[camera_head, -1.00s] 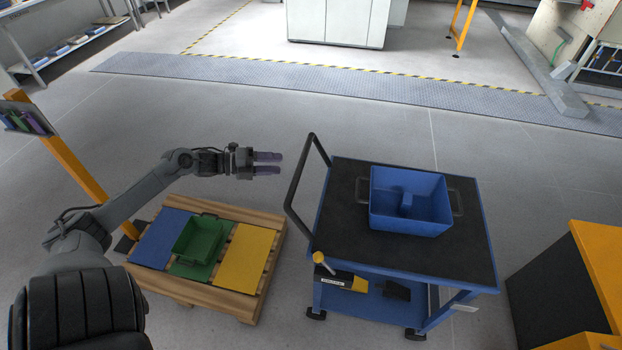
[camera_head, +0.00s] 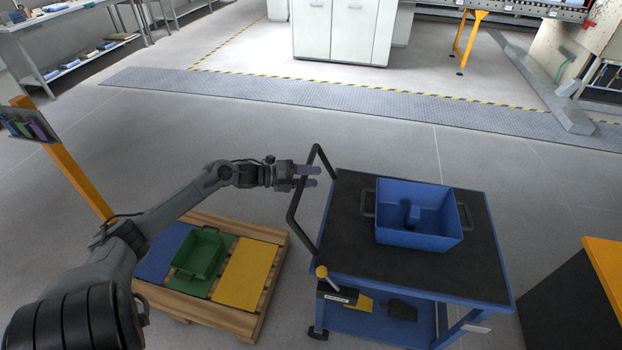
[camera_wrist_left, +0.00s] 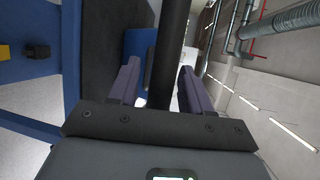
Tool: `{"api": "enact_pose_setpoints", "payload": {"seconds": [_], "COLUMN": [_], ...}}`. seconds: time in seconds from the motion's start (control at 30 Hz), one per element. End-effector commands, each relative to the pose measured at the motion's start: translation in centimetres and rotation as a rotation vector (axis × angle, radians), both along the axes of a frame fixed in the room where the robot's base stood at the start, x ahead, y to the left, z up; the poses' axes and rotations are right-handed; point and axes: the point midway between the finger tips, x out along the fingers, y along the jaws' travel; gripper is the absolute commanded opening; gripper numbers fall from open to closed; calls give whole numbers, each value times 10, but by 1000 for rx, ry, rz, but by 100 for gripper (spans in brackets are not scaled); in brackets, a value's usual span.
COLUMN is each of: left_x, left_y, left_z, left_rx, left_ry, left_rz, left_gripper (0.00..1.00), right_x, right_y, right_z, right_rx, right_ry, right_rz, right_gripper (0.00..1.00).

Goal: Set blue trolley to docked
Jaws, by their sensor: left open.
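The blue trolley (camera_head: 345,235) stands right of centre, with a black top and a black push handle (camera_head: 291,215) on its left side. My left gripper (camera_head: 318,177) is at the upper part of that handle, its fingers pointing right. In the left wrist view the open fingers (camera_wrist_left: 158,85) stand on either side of the dark handle bar (camera_wrist_left: 170,60), with gaps visible. A blue bin (camera_head: 420,240) with a small blue block inside sits on the trolley top. A yellow-knobbed lever (camera_head: 321,272) is at the trolley's near left corner. My right gripper is not in view.
A wooden pallet (camera_head: 215,315) with blue, green and yellow panels and a green bin (camera_head: 198,255) lies left of the trolley. A yellow-topped dark cabinet (camera_head: 570,310) stands at the right. A grey floor strip (camera_head: 330,97) crosses behind; the floor between is clear.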

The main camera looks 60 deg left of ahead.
Motion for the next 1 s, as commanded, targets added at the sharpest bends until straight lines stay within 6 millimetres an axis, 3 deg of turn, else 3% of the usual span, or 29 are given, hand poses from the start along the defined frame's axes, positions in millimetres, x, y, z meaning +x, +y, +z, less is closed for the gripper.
{"api": "enact_pose_setpoints", "payload": {"seconds": [0.4, 0.7, 1.0], "left_x": [4, 4, 3], "left_y": [-2, -2, -2], "left_z": [-1, -1, 0], "left_rx": [0, 0, -1], "left_ry": [0, 0, 0], "left_rz": [-1, -1, 0], "left_gripper": [47, 1, 0], "right_x": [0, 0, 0], "right_y": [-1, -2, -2], "right_z": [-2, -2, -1], "right_rx": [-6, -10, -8], "right_ry": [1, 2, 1], "right_rz": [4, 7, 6], "right_gripper": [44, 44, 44]}}
